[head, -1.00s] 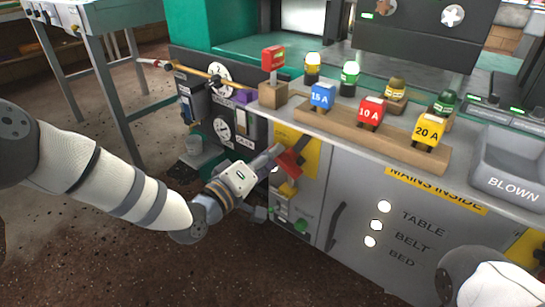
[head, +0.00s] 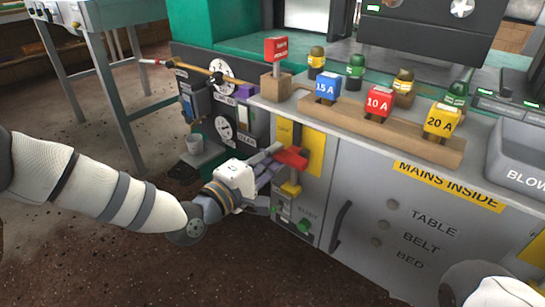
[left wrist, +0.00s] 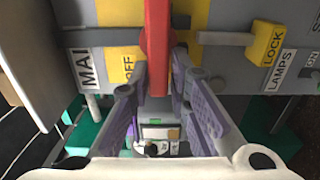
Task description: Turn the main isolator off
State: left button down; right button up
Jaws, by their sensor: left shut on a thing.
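The main isolator is a red handle (head: 291,158) on a yellow plate (head: 314,158) on the grey cabinet's front. The handle lies roughly level in the head view. In the left wrist view the red handle (left wrist: 157,35) runs from the top edge down between my fingers, near an "OFF" label (left wrist: 127,66). My left gripper (head: 273,164) is shut on the red handle; its fingers (left wrist: 160,78) show on both sides of it. My right gripper is out of view.
A yellow lock tab (head: 291,189) sits just below the handle. A black door handle (head: 341,226) stands to the right. The bench top holds a wooden rack (head: 400,139) with blue, red and yellow plugs, and a grey bin (head: 520,165).

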pick_arm(q)
jog(key=shift+d+r, duration=0.1)
jog(key=shift+r, duration=0.15)
jog(key=c, duration=1.6)
grip_release()
jog(key=shift+o, duration=0.2)
jog(key=shift+f, duration=0.1)
jog(key=v, duration=1.2)
